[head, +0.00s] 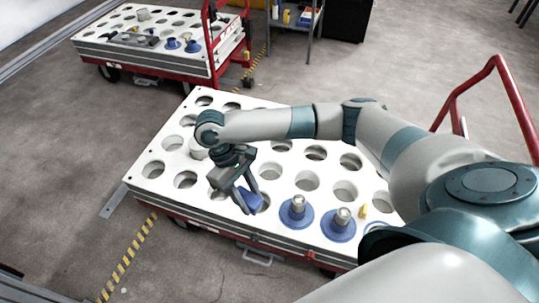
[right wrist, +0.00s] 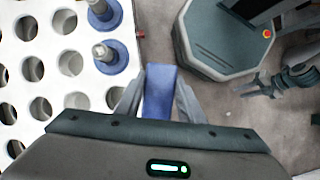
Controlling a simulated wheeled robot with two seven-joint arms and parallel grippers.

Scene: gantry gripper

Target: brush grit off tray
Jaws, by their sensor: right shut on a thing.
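The white tray (head: 172,123) is a flat top with rows of round holes, on a red-framed cart. My right gripper (head: 247,198) reaches over its front part from the right, pointing down. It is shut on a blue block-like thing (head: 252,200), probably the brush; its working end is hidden. The blue thing also shows between the fingers in the right wrist view (right wrist: 160,92). I cannot make out grit, nor whether the blue thing touches the tray. My left gripper is not in the head view.
Two blue-based parts with metal tops, one left (head: 296,211) and one right (head: 339,224), stand on the tray right of the gripper. A small yellow piece (head: 363,211) is beside them. A second loaded cart (head: 100,42) stands at the back left.

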